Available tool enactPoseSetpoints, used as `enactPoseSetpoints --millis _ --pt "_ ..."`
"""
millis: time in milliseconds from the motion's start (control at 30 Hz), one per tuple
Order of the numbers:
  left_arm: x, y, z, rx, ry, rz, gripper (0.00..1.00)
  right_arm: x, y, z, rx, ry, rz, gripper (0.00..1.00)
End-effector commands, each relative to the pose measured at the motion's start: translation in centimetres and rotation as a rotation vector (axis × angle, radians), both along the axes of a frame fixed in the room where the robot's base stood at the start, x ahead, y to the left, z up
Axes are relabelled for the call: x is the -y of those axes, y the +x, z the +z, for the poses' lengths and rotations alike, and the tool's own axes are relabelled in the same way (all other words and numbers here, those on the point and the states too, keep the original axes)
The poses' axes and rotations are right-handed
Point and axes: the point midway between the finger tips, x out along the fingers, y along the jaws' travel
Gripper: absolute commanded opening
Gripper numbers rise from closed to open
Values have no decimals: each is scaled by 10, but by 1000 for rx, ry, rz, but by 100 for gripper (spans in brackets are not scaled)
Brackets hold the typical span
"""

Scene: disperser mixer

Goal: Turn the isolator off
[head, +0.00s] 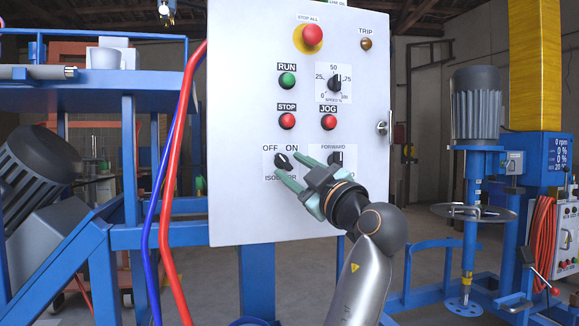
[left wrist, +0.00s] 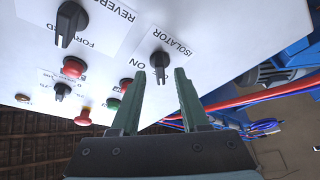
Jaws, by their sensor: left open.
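The isolator knob (head: 282,160) is a black rotary switch on a white label low on the control panel (head: 235,110), under the words OFF and ON. Which word it points to is hard to tell. My left gripper (head: 287,164) is open in front of the panel, its green fingertips around the knob's place in the head view. In the left wrist view the isolator knob (left wrist: 160,62) shows between the two fingertips (left wrist: 160,74); whether they touch it cannot be told. My right gripper is not in view.
The forward/reverse knob (head: 336,159) sits close right of the isolator, partly behind my gripper. Above are the red stop button (head: 287,121), jog button (head: 328,122), green run button (head: 287,81) and speed dial (head: 335,83). Red and blue cables (head: 168,190) hang at the panel's left edge.

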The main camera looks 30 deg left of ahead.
Motion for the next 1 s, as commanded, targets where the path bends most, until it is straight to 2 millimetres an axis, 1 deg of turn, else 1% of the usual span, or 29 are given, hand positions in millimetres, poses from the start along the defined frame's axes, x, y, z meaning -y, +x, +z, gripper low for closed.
enactPoseSetpoints --millis 100,300,400,500,700,1000 --pt "23 -10 -8 -1 -1 -5 45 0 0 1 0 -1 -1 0" --pt "60 -28 -21 -1 -2 -4 45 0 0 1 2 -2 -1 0" --pt "75 -35 -26 -2 -2 -3 45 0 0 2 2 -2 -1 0" --pt "85 -40 -29 -1 -3 -2 45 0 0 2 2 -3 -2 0" --pt "92 -44 -31 1 -1 0 45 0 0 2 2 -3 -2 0" --pt "92 -44 -31 0 -2 0 45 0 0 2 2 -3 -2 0"
